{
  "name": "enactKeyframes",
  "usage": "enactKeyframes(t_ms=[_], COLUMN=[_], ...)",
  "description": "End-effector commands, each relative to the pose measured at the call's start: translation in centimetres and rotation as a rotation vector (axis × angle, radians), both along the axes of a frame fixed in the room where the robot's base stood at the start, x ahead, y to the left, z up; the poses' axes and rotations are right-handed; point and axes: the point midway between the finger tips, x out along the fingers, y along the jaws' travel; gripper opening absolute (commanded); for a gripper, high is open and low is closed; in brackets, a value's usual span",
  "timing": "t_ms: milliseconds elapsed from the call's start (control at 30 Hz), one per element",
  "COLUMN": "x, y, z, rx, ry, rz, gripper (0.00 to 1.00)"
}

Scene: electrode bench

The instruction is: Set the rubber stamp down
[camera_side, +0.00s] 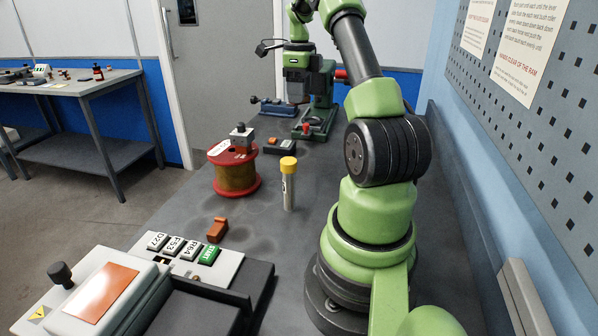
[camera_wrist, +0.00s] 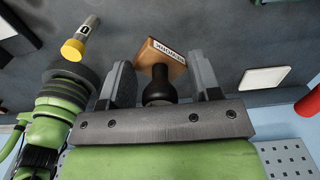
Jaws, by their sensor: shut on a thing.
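The rubber stamp has a black knob handle (camera_wrist: 159,88) and a wooden block base (camera_wrist: 150,57) with a white label on one face. In the wrist view it sits between the two fingers of my gripper (camera_wrist: 162,82). My gripper is shut on the handle, and the block points away from the palm over the grey bench. In the side view my gripper (camera_side: 297,88) is at the far end of the bench, in front of the green press (camera_side: 320,100). The stamp cannot be made out clearly there, and its height above the bench cannot be told.
A yellow-capped tube (camera_side: 288,182) stands mid-bench beside a red-ended spool (camera_side: 237,172). An orange-brown block (camera_side: 217,230) lies near the label tiles (camera_side: 187,248) and device at front left. A perforated panel (camera_side: 540,110) borders the right. A white plate (camera_wrist: 264,78) shows in the wrist view.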

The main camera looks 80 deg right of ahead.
Motion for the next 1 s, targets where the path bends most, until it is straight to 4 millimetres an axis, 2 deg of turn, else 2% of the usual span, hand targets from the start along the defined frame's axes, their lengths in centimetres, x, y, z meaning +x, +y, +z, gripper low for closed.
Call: enactKeyframes(t_ms=[300, 700, 1000], x=[0.0, 0.1, 0.1], y=[0.1, 0.1, 0.1], z=[-6.5, -13.7, -17.5], rx=[0.005, 0.003, 0.002], ry=[0.002, 0.002, 0.001], rz=[0.002, 0.003, 0.003], gripper=[0.33, 0.33, 0.33])
